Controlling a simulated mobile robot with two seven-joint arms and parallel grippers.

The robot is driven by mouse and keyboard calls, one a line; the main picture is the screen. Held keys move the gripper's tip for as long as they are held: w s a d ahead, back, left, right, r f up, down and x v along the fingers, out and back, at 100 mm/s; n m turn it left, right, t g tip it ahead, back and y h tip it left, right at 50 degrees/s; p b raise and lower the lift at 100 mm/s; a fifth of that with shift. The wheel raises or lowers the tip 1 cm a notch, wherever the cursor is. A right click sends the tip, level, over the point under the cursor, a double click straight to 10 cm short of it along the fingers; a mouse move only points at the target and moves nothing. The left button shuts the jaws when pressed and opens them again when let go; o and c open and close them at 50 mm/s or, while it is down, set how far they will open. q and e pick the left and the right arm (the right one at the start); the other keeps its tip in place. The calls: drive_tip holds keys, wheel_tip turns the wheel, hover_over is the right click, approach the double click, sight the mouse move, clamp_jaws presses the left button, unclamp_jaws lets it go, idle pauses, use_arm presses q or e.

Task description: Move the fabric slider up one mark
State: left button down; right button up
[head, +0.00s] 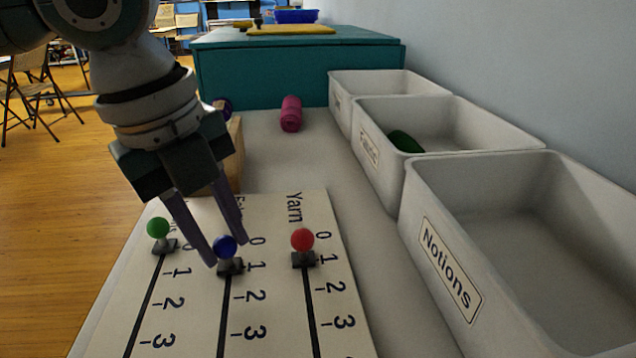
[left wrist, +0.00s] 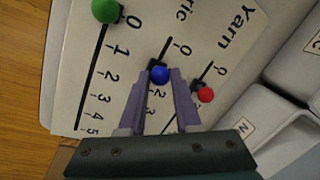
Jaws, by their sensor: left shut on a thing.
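The slider board (head: 190,320) lies on the table with three numbered slots. The middle slot, whose label is partly hidden by my gripper, carries the blue-knobbed fabric slider (head: 224,244); its black base sits at about the 1 mark. My left gripper (head: 228,255) has its two purple fingers shut around the blue knob, which also shows between the fingertips in the left wrist view (left wrist: 159,74). The green-knobbed slider (head: 158,229) is near 0 in the left slot. The red-knobbed slider (head: 302,240) is near 1 in the Yarn slot. My right gripper is out of view.
A bin labelled Notions (head: 450,270) stands right of the board. Behind it are a bin holding something green (head: 404,142) and a farther bin (head: 387,82). A pink roll (head: 291,113) and a wooden block (head: 236,150) lie beyond the board, before a teal box (head: 300,70).

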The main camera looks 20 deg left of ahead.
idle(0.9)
use_arm(q)
drive_tip(key=s+d+p, duration=0.1)
drive_tip(key=p, duration=0.1)
drive_tip(key=s+d+p, duration=0.1)
drive_tip(key=s, duration=0.1)
drive_tip(key=shift+s+r+p, duration=0.15)
drive_tip(key=shift+p, duration=0.25)
drive_tip(key=shift+s+d, duration=0.1)
drive_tip(key=shift+s, duration=0.05)
drive_tip(key=c, duration=0.6)
unclamp_jaws()
drive_tip(key=shift+c, duration=0.2)
wheel_tip(320, 180, up, 10)
drive_tip(key=s+a+p, duration=0.1)
drive_tip(key=p, duration=0.2)
drive_tip(key=shift+s+f+p, duration=0.25)
drive_tip(key=shift+s+p, duration=0.05)
